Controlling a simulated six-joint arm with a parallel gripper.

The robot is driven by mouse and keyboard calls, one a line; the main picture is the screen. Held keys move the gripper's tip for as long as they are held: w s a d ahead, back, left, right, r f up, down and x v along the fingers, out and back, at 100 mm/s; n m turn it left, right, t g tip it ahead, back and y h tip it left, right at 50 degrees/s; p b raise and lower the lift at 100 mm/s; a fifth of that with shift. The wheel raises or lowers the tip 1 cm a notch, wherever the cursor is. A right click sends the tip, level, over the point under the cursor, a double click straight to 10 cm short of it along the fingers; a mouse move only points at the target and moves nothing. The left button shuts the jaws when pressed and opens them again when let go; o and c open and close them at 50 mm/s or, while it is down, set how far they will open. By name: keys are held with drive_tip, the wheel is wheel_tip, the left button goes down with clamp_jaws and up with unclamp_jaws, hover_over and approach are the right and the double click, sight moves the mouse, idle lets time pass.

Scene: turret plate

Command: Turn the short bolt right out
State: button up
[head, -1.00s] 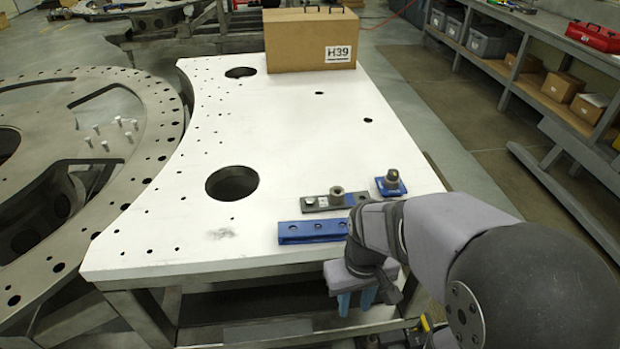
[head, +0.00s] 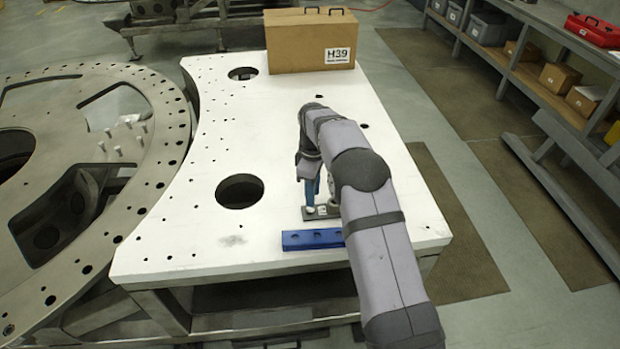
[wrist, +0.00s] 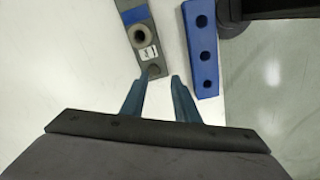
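The grey plate (wrist: 130,12) lies on the white table and shows in the wrist view with a ring-shaped collar (wrist: 139,36), a white label and a blue band. A small, dark round head, seemingly the short bolt (wrist: 154,71), sits at its near end. My gripper (wrist: 161,78) is open and empty, its blue fingers pointing at that end. The left fingertip appears close beside the bolt head; I cannot tell whether they touch. In the head view my gripper (head: 312,198) points down over the left end of the plate (head: 322,213), and my arm hides the plate's right part.
A blue bar with three holes (head: 298,241) lies near the table's front edge, and right of the plate in the wrist view (wrist: 202,68). A cardboard box (head: 290,58) stands at the back. The white table (head: 215,145) has large round holes; its left part is clear.

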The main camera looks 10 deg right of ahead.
sight(310, 209)
drive_tip(key=shift+w+a+n+p, duration=0.25)
drive_tip(key=shift+w+n+p, duration=0.15)
drive_tip(key=shift+w+n, duration=0.3)
wheel_tip(310, 209, down, 7)
drive_tip(key=b, duration=0.5)
drive_tip(key=shift+f, duration=0.15)
drive_tip(key=m, duration=0.9)
drive_tip(key=shift+p, duration=0.3)
drive_tip(key=m, duration=0.4)
drive_tip(key=shift+m, duration=0.4)
drive_tip(key=m, duration=0.4)
drive_tip(key=shift+m, duration=0.4)
drive_tip(key=m, duration=0.4)
drive_tip(key=shift+m, duration=0.3)
drive_tip(key=m, duration=0.4)
drive_tip(key=shift+m, duration=0.4)
drive_tip(key=m, duration=0.4)
drive_tip(key=shift+m, duration=0.3)
drive_tip(key=m, duration=0.3)
drive_tip(key=shift+m, duration=0.3)
drive_tip(key=shift+c, duration=0.7)
